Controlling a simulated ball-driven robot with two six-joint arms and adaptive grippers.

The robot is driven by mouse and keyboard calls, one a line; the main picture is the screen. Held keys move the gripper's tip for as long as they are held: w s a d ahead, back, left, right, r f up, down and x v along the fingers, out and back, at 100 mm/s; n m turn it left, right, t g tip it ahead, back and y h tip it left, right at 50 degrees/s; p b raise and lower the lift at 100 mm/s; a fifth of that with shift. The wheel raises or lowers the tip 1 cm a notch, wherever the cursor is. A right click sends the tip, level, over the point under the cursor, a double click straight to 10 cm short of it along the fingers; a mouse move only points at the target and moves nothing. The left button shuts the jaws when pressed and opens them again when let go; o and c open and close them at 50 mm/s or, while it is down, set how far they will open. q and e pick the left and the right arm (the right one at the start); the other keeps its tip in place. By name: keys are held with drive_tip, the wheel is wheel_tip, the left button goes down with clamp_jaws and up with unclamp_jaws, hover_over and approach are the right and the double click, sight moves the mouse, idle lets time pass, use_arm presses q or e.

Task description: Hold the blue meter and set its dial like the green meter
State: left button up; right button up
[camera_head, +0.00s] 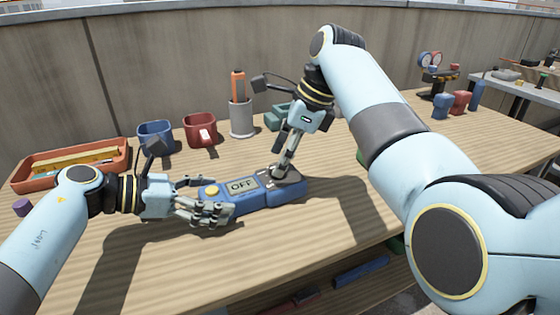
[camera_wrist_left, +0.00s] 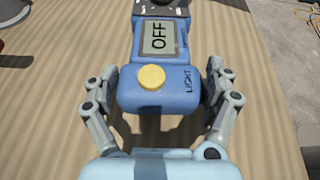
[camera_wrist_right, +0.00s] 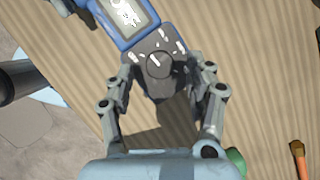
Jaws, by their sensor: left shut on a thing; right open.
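The blue meter (camera_head: 252,197) lies on the bench with its display reading OFF. Its yellow button (camera_wrist_left: 152,78) faces my left wrist camera. My left gripper (camera_head: 213,197) is shut on the sides of the meter's button end. My right gripper (camera_head: 284,168) is open at the other end, over the dark dial plate. The right wrist view shows the round dial (camera_wrist_right: 159,65) between the open fingers, with white marks around it. I cannot tell whether the fingers touch it.
Behind the meter stand a blue mug (camera_head: 156,136), a red mug (camera_head: 201,131) and a grey holder (camera_head: 242,120) with an orange-handled tool. An orange tray (camera_head: 70,169) is at the left. The bench front is clear.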

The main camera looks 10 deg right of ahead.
drive_tip(key=shift+x, duration=0.9)
clamp_jaws()
drive_tip(key=shift+r+m+t, duration=0.1)
drive_tip(key=shift+m+t, duration=0.2)
drive_tip(key=shift+m, duration=0.5)
unclamp_jaws()
drive_tip(key=v, duration=1.2)
drive_tip(key=shift+a, duration=0.2)
